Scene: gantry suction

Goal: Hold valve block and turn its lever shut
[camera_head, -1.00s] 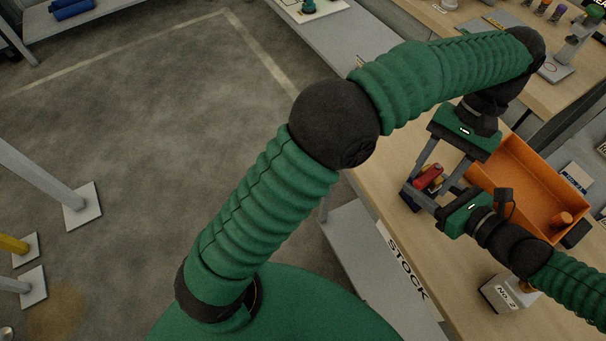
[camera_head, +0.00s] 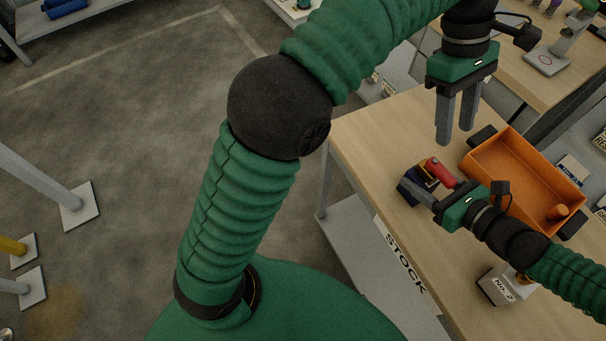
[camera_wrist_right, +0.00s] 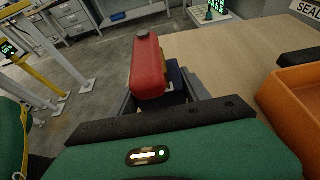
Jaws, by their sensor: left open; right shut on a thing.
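The valve block (camera_head: 412,186) is dark blue and sits near the table's left edge. Its red lever (camera_head: 440,172) lies across the top, pointing down-right toward my right gripper. My right gripper (camera_head: 421,195) is shut on the block from the lower right. In the right wrist view the red lever (camera_wrist_right: 149,68) stands large in front of the block (camera_wrist_right: 178,82) and hides part of it and of the fingers. My left gripper (camera_head: 456,132) is open and empty, pointing down above and behind the block, apart from the lever.
A grey box labelled No. 2 (camera_head: 497,290) is near the front. The wooden table (camera_head: 370,130) is clear left of and behind the block.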

